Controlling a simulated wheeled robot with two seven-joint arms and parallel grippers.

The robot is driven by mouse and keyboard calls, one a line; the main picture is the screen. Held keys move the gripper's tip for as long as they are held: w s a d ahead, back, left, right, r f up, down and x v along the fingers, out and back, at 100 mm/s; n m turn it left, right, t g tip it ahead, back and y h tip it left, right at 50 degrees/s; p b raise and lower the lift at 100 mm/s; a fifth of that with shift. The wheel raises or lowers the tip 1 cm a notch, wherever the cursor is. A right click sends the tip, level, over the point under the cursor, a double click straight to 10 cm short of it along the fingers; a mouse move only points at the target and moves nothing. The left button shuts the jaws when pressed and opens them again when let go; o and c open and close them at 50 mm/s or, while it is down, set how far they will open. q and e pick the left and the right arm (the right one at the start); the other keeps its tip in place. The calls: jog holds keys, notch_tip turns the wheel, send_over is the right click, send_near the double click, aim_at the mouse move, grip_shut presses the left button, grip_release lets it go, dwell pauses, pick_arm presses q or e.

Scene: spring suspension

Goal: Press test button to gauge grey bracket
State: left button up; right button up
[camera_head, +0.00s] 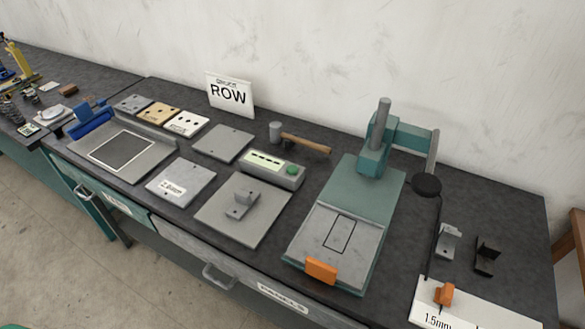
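A grey bracket (241,202) sits on a flat grey plate (222,225) near the middle of the bench. Just behind the plate is a pale box (262,172) with a light display strip on its top. A green button (292,170), which looks like the test button, is at the box's right end. The display is too small to read. Another grey bracket (448,241) stands at the right, beside a black bracket (486,256). Neither of my grippers is in view.
A teal press (378,178) with an orange front piece (321,271) stands right of the plate. A hammer (303,143) lies behind the box. Flat plates (223,143) and a tray (148,165) lie left. A white "1.5mm" card (470,311) is front right.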

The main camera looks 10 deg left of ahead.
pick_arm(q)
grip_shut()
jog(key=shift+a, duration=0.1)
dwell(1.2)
